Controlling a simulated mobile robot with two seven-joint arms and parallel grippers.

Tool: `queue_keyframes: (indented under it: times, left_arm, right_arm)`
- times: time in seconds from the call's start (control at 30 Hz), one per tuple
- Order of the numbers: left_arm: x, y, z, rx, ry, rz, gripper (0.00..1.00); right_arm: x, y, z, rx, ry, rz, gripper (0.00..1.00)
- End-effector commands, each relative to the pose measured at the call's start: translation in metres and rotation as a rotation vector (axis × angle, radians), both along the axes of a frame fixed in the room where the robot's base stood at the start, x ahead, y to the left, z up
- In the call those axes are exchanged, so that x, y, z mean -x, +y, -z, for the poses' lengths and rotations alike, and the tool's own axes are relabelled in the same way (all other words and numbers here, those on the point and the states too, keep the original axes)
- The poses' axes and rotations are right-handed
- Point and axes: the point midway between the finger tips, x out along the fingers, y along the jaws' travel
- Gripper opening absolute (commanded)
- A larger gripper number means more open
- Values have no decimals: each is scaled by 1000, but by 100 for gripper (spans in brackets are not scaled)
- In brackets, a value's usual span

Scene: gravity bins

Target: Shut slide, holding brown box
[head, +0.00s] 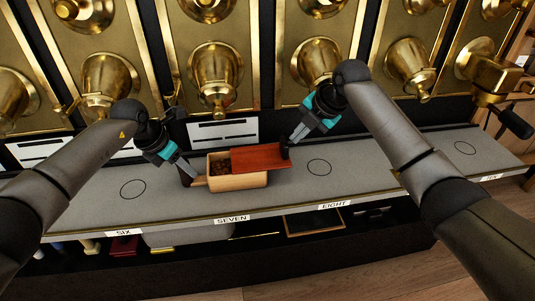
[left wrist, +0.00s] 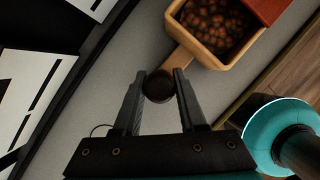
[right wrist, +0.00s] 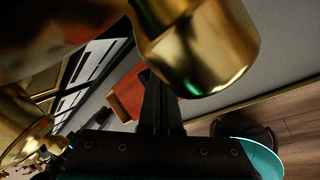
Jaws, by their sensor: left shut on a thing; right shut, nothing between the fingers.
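The brown box (head: 240,182) stands on the grey shelf above the SEVEN label. Its red slide lid (head: 262,157) covers the right part and sticks out past the box's right end. Brown beans (head: 220,167) show through the open left part. My left gripper (head: 191,177) is shut on the box's handle at its left end; the left wrist view shows a dark round knob (left wrist: 158,88) between the fingers. My right gripper (head: 287,146) is shut and empty at the lid's right end. I cannot tell whether it touches the lid, seen partly in the right wrist view (right wrist: 127,96).
Brass bell-shaped spouts (head: 215,75) hang in a row behind and above the shelf (head: 400,150). One looms close in the right wrist view (right wrist: 205,45). Shelf room is clear left and right of the box. A lower shelf holds several items.

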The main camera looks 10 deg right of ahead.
Motion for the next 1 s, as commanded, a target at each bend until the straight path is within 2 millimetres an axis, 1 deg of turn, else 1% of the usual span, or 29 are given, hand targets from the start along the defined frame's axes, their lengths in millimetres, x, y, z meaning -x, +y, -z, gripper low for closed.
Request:
queue_keyframes:
  times: [0.03,0.3,0.63,1.0]
  left_arm:
    - [2,2,3,-3,6,-2,0]
    - [2,2,3,-3,7,-3,0]
    - [1,2,3,-3,7,-3,0]
    - [1,2,3,-3,7,-3,0]
  right_arm:
    - [-1,0,-4,1,-3,-1,0]
    - [0,-2,-11,1,-2,1,0]
    - [0,-10,-39,1,-2,2,0]
    - [0,-11,-41,0,0,2,0]
